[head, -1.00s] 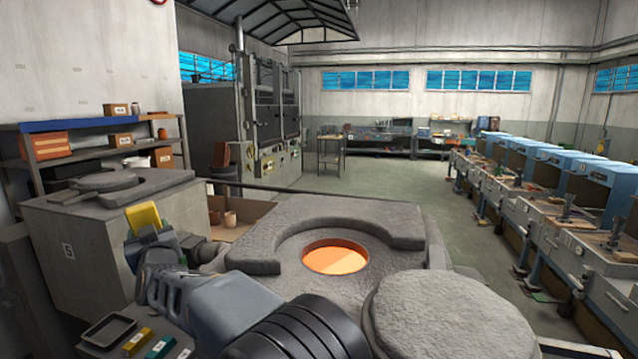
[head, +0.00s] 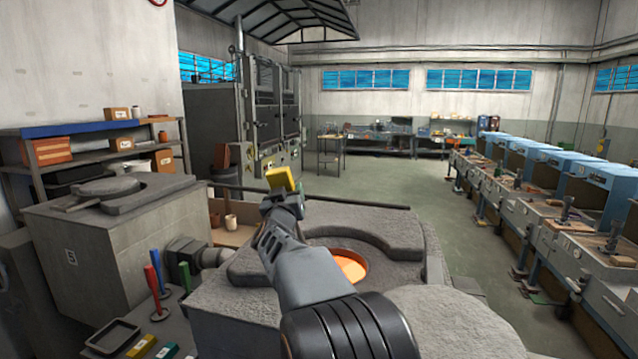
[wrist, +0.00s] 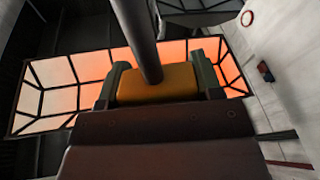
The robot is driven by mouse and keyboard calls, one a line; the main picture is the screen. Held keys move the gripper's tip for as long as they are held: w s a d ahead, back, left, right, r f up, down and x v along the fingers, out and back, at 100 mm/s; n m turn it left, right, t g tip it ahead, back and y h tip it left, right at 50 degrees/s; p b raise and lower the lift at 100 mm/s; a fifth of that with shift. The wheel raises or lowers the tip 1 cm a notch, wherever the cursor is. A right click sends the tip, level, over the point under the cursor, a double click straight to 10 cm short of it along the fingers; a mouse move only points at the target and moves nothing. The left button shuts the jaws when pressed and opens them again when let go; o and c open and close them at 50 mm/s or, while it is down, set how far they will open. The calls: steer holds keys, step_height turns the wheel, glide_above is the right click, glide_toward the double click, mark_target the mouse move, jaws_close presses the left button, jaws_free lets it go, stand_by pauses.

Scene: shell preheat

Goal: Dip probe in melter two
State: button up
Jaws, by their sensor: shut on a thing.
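My gripper (head: 282,196) is shut on the yellow handle (head: 284,179) of a probe. In the wrist view the yellow handle (wrist: 155,83) sits between the jaws, and a dark rod (wrist: 138,35) runs away from it. In the head view a thin dark rod (head: 365,203) shows beyond the handle, roughly level; I cannot tell how much of it is the probe. The stone-topped melter (head: 395,243) in front has a round opening with glowing orange melt (head: 350,264), partly hidden by my arm. The handle is apart from the melt. No number shows on this melter.
A grey melter with a small plate (head: 71,257) stands at left. Red (head: 152,281), blue (head: 156,264) and green (head: 185,276) handles stand upright on the near-left bench, beside a dark tray (head: 113,335). A round stone lid (head: 435,320) lies front right. The floor beyond is open.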

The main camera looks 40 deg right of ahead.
steer(key=s+d+m+g+h, duration=0.2)
steer(key=s+d+g, duration=0.1)
steer(key=s+d, duration=0.25)
step_height(320, 180, down, 12)
steer(key=b, duration=0.9)
steer(key=shift+w+d+b, duration=0.25)
steer(key=shift+d+b, duration=0.15)
steer(key=shift+a+f+b, duration=0.1)
steer(key=shift+f+b, duration=0.55)
steer(key=shift+f, duration=0.1)
stand_by(1.8)
stand_by(0.8)
step_height(320, 180, up, 12)
steer(key=p, duration=0.9)
